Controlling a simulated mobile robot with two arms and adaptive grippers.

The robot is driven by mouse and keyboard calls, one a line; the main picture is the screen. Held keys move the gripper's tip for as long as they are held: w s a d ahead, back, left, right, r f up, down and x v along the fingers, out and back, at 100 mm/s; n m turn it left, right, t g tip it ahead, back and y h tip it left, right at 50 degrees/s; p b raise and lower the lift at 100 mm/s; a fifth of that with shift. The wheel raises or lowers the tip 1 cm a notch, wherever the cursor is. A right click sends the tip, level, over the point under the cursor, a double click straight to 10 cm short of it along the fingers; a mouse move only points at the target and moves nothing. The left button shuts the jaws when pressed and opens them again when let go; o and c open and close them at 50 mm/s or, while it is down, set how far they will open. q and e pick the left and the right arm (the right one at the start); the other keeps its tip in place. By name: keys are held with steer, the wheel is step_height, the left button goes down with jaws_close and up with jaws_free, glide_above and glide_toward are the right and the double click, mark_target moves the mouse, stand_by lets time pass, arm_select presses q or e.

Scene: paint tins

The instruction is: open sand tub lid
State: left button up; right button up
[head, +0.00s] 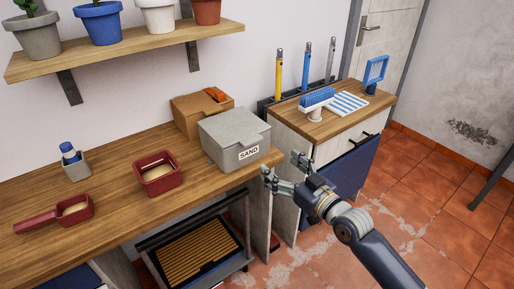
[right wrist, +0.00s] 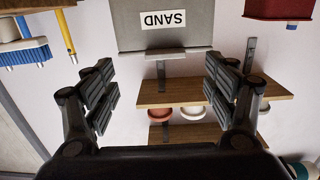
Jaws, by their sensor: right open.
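The sand tub (head: 228,146) is a grey box with a white SAND label, standing on the wooden worktop near its right end. Its lid (head: 232,124) lies flat on top and looks shut, with a small lip above the label. In the right wrist view, which is upside down, the tub (right wrist: 190,38) shows ahead between the fingers, with the lid lip (right wrist: 166,53) below the label. My right gripper (head: 284,167) is open and empty, in front of the tub and to its right, apart from it. It also shows in the right wrist view (right wrist: 158,88). My left gripper is out of view.
A cardboard box (head: 190,113) with an orange item stands behind the tub. A red square container (head: 158,174), a red scoop (head: 62,215) and a blue-capped bottle (head: 72,160) are to the left. A cabinet (head: 340,118) with brushes stands right. A shelf (head: 130,42) of pots hangs above.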

mark_target(254, 143)
steer(key=x, duration=0.6)
steer(key=r+x, duration=0.1)
steer(key=x, duration=0.2)
steer(key=shift+s+a+r, duration=0.1)
steer(key=shift+s+a, duration=0.05)
steer(key=shift+a, duration=0.25)
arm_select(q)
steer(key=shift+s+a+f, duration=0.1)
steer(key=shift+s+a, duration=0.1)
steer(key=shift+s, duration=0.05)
arm_select(e)
steer(key=shift+w+a, duration=0.35)
steer(key=shift+w, duration=0.2)
steer(key=shift+c, duration=0.5)
